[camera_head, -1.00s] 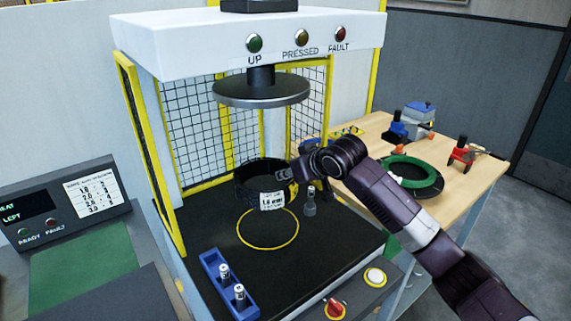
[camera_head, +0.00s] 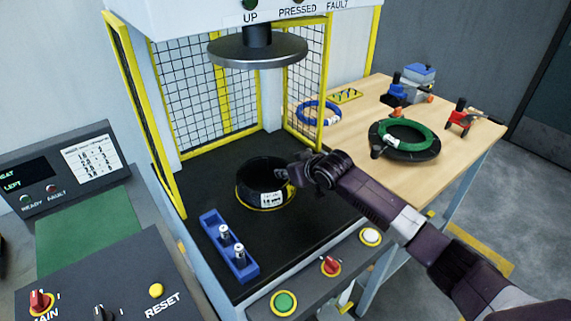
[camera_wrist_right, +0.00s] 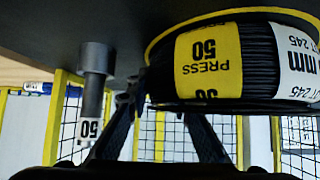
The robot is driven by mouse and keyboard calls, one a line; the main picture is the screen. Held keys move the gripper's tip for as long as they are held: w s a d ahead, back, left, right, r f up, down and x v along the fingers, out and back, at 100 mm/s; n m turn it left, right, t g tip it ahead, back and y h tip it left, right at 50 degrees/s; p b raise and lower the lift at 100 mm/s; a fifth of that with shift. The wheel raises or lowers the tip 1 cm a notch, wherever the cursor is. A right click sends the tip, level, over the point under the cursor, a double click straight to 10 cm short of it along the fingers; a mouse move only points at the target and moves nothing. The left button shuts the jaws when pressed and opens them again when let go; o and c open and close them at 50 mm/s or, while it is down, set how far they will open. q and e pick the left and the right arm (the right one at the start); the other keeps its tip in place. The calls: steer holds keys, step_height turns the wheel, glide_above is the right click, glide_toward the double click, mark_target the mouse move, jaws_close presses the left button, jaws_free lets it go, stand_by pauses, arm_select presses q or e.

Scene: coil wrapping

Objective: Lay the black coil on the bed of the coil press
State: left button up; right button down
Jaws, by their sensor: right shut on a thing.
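The black coil (camera_head: 251,185), with a white label, is at the yellow ring on the black bed (camera_head: 300,222) of the coil press. It appears to rest flat there; a tiny gap below cannot be ruled out. The ring's front edge shows around it. My right gripper (camera_head: 291,175) is shut on the coil's right side. In the right wrist view, which looks upside down, the coil (camera_wrist_right: 255,62) shows a yellow PRESS 50 label beside the fingers. My left gripper is not in view.
The round press plate (camera_head: 258,50) hangs above the bed. A blue holder (camera_head: 229,245) with two small posts stands front left. A grey post marked 50 (camera_wrist_right: 95,75) stands near the coil.

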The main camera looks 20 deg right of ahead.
steer(key=shift+a+r, duration=0.1)
steer(key=shift+r, duration=0.15)
steer(key=c, duration=2)
jaws_free()
steer(key=shift+s+f, duration=0.1)
steer(key=shift+f, duration=0.2)
steer(key=shift+o, duration=1.4)
steer(key=shift+r, duration=0.2)
steer(key=v, duration=1.2)
steer(key=shift+b, duration=0.3)
steer(key=shift+s+f, duration=0.15)
